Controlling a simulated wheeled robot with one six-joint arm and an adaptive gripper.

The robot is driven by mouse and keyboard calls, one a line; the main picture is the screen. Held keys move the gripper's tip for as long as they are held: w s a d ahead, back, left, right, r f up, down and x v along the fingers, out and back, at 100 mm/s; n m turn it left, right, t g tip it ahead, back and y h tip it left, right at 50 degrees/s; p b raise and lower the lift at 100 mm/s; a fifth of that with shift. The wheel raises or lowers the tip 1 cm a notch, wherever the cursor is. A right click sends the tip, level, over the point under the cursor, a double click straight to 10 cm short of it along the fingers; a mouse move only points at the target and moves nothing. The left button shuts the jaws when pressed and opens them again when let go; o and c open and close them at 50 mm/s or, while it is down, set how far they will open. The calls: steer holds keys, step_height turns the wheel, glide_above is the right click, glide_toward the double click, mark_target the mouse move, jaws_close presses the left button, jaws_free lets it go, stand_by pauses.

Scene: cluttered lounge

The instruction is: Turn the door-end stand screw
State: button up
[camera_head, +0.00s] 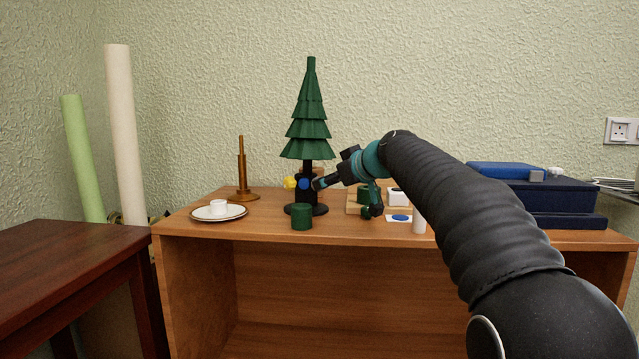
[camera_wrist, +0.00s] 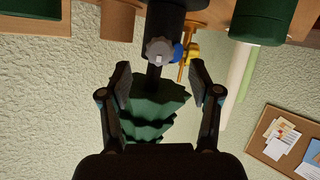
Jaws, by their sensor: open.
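A small green model tree (camera_head: 308,125) stands upright in a black stand (camera_head: 307,209) on the wooden cabinet; the tree appears inverted in the wrist view (camera_wrist: 155,108). The stand's screws have a yellow head (camera_head: 290,183) and a blue head (camera_head: 304,184); a grey knob (camera_wrist: 159,50) shows only in the wrist view. There, the blue head (camera_wrist: 178,53) and yellow head (camera_wrist: 192,50) are right of the grey knob. My gripper (camera_wrist: 160,72) is open, and the grey knob appears centred between and beyond its fingertips. The head view does not clearly show which screw is at the door end.
A green cylinder (camera_head: 301,217) stands in front of the stand. A plate (camera_head: 236,213) with a white cup and a wooden candlestick (camera_head: 242,175) are to the left. Blue boxes (camera_head: 548,194) are at the right, and a white cylinder (camera_head: 419,221) is near the cabinet's front edge.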

steer(key=shift+p+x, duration=0.35)
steer(key=shift+x, duration=2.45)
steer(key=c, duration=1.2)
